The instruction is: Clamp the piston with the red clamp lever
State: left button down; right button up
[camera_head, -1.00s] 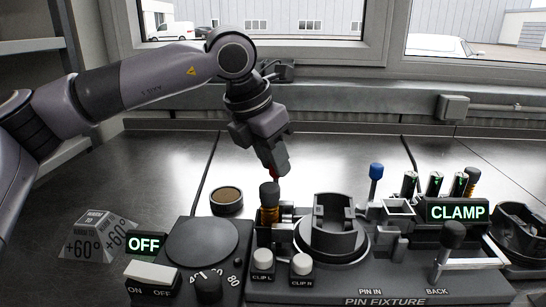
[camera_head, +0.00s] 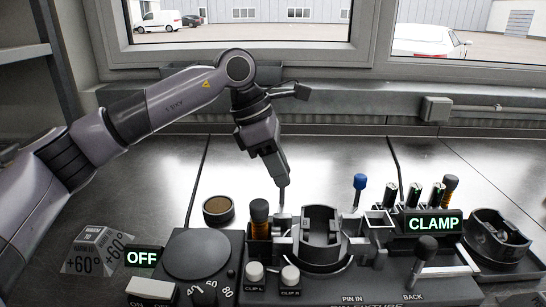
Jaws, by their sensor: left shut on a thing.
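My left gripper (camera_head: 282,181) points down behind the pin fixture, its jaws shut at the top of a thin grey stem (camera_head: 281,203). The stem stands where a clamp lever would be; the jaws cover its top, and no red shows now. Right of the stem, the dark grey holder (camera_head: 320,232) with two tall curved sides stands on a round base; I cannot tell whether the piston is part of what shows there. The sign (camera_head: 435,223) reads CLAMP in lit green. My right gripper is out of view.
An orange-and-black handle (camera_head: 259,218) stands close left of the stem. A blue-topped lever (camera_head: 360,184) and a black-knobbed lever (camera_head: 426,247) stand to the right. A round brown-topped tin (camera_head: 218,210) lies left. A dark bin (camera_head: 495,240) is at far right. The back bench is clear.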

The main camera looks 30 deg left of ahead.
pick_arm(q)
jog(key=shift+w+d+r+m+g+p, duration=0.2)
jog(key=shift+d+m+g+p, duration=0.15)
jog(key=shift+m+p, duration=0.45)
jog(key=shift+d+f+m+g+h+p, duration=0.1)
jog(key=shift+d+m+g+p, duration=0.2)
jog(key=shift+m, duration=0.55)
jog(key=shift+d+m+g+h+p, duration=0.1)
jog(key=shift+d+m+g+p, duration=0.2)
jog(key=shift+m, duration=0.5)
jog(key=shift+d+f+m+g+h+p, duration=0.1)
jog(key=shift+d+m+g+p, duration=0.25)
jog(key=shift+m, duration=0.5)
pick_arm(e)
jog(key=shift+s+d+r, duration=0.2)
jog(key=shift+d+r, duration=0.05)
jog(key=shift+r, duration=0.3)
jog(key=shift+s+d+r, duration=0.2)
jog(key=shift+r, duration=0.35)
pick_arm(q)
jog(key=shift+a, duration=0.1)
jog(key=c, duration=0.9)
grip_release()
jog(key=shift+c, duration=0.2)
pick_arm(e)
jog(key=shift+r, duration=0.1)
pick_arm(q)
jog(key=shift+v, duration=3.6)
